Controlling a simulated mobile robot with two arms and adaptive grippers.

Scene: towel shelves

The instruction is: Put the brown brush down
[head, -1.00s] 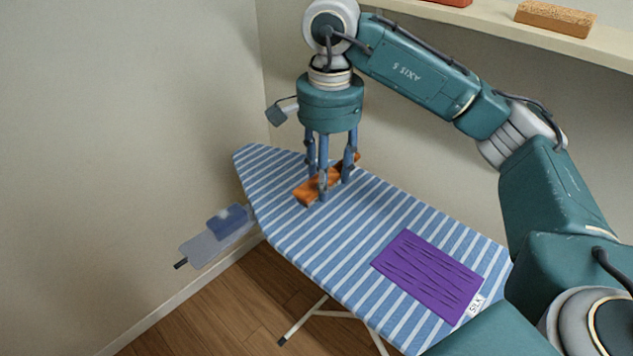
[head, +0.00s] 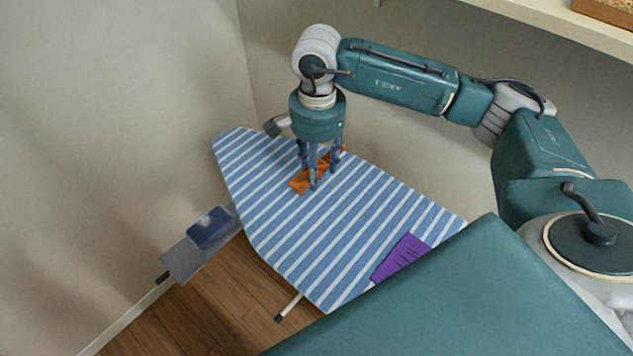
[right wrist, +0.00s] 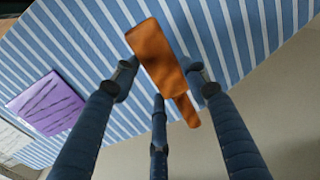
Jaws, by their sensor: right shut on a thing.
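The brown brush (head: 302,183), orange-brown with a wide head and a narrower handle, is at the striped ironing board (head: 330,225), toward its far end. My right gripper (head: 314,178) points down with its fingers around the brush and is shut on it. In the right wrist view the brush (right wrist: 160,58) shows between the fingers (right wrist: 160,85), its handle toward the lower right. I cannot tell whether the brush touches the board. My left gripper is not in view.
A purple cloth (head: 402,256) lies on the board, partly hidden by my arm. A grey iron rest with a blue pad (head: 208,228) sticks out at the board's left. A shelf (head: 560,30) runs along the upper right. The board's middle is clear.

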